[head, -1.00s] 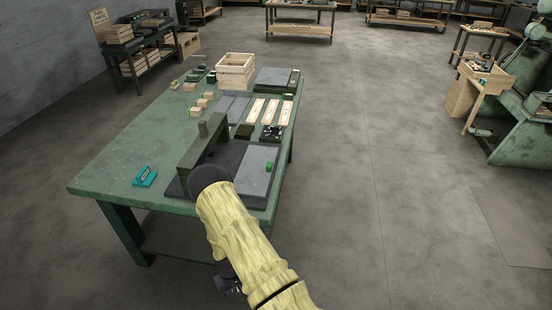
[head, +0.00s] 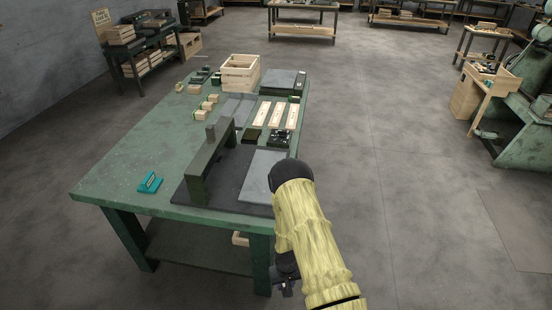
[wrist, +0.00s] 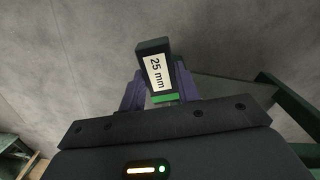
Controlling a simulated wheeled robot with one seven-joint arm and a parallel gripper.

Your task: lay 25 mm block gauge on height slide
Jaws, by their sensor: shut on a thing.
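The 25 mm block gauge (wrist: 154,62) is a dark block with a white "25 mm" label and a green band at its near end. My gripper (wrist: 160,95) is shut on it in the wrist view, a finger on each side. The block points away from my gripper over bare floor, apart from any surface. In the head view a dark green gantry (head: 205,165) stands on a dark base beside a flat grey plate (head: 262,180). I cannot tell which part is the height slide. My arm's dark joint hides the plate's right edge.
The green table (head: 115,170) carries a teal item (head: 150,182) at front left. A wooden crate (head: 240,72), small wooden blocks and pale strips (head: 278,115) lie toward the back. The table's left side is mostly clear. Open floor lies to the right.

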